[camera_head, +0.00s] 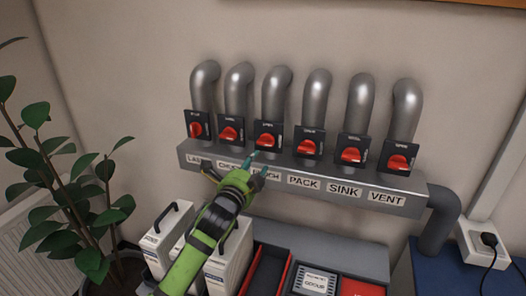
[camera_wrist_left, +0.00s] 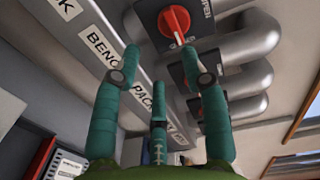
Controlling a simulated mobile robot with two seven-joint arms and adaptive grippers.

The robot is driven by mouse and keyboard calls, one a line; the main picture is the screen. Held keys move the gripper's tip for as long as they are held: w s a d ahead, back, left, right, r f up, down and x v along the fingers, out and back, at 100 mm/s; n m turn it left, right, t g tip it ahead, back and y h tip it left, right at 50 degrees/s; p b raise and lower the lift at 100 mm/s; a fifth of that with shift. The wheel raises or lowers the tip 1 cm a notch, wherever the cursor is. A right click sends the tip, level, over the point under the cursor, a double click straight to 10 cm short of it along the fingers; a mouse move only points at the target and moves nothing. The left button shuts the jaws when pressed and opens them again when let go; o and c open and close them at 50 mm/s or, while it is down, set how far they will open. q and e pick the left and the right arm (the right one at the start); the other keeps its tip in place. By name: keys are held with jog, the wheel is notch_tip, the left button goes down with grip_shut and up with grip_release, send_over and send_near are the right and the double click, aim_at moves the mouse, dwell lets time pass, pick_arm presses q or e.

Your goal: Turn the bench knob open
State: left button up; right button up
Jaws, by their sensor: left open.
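The bench knob (camera_head: 267,140) is a red rotary knob on a black plate, third from the left in the row, above the partly covered BENCH label. In the left wrist view a red knob (camera_wrist_left: 174,21), which appears to be this one, faces me beside the BENCH label (camera_wrist_left: 101,46). Its white pointer line points down in that view, and OPEN is printed on the plate to its right. My left gripper (camera_head: 259,166) is open and empty, just below the bench knob. Its fingers (camera_wrist_left: 160,62) point towards the knob, with no visible contact. My right gripper is not in view.
Similar red knobs flank it: one to the left (camera_head: 229,134) and one to the right (camera_head: 306,147). Grey pipes (camera_head: 315,95) rise behind them from a labelled manifold (camera_head: 411,203). White binders (camera_head: 167,238) and red trays (camera_head: 268,270) stand below. A plant (camera_head: 85,205) is at left.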

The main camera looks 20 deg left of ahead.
aim_at(266, 142)
pick_arm(q)
jog(key=shift+m, duration=0.3)
jog(key=shift+w+d+r+p, duration=0.1)
jog(key=shift+w+r+p, duration=0.2)
jog(key=shift+w, duration=0.95)
jog(key=shift+w+a+r+p, duration=0.15)
jog(key=shift+w+p, duration=0.2)
jog(key=shift+w, duration=0.9)
jog(key=shift+w+d+r+p, duration=0.15)
jog(key=shift+w+r+p, duration=0.15)
jog(key=shift+w, duration=0.95)
grip_shut()
